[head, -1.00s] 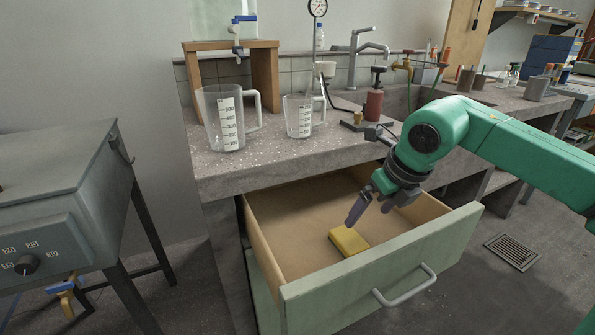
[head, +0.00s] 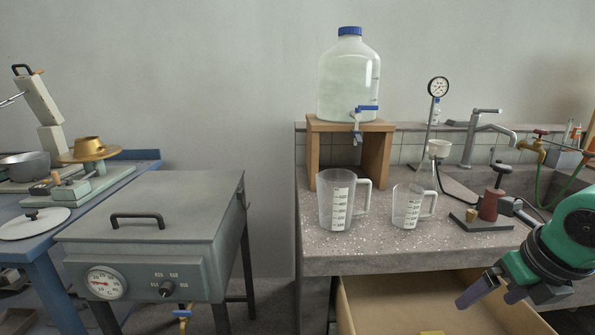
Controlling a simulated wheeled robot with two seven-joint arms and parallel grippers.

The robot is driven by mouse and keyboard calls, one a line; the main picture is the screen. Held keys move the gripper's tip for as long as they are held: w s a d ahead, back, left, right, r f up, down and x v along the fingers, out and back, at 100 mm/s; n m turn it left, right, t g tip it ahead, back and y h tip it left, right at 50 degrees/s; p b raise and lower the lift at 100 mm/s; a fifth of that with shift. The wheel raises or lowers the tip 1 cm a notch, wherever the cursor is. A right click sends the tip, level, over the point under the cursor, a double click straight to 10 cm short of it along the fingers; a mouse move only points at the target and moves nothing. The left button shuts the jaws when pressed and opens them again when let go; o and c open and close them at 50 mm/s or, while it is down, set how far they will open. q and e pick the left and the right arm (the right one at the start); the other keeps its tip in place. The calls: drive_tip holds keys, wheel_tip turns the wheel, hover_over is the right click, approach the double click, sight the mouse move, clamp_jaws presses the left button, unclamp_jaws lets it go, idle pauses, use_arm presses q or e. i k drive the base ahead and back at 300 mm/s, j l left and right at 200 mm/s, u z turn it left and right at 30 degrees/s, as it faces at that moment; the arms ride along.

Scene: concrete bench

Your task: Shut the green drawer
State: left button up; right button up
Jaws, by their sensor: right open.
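The drawer (head: 385,305) is pulled out from under the concrete bench. Only the back part of its pale wooden inside shows at the bottom of the head view; its green front and handle are below the picture edge. My left gripper is out of view.
Two measuring jugs (head: 343,205) (head: 408,208) stand on the bench top (head: 375,245). A red-bodied device (head: 489,205) stands near my right arm. A water container (head: 349,80) sits on a wooden stand behind. A grey metal cabinet (head: 150,240) stands left of the bench, with a floor gap between.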

sight(410, 302)
drive_tip(key=k, duration=0.95)
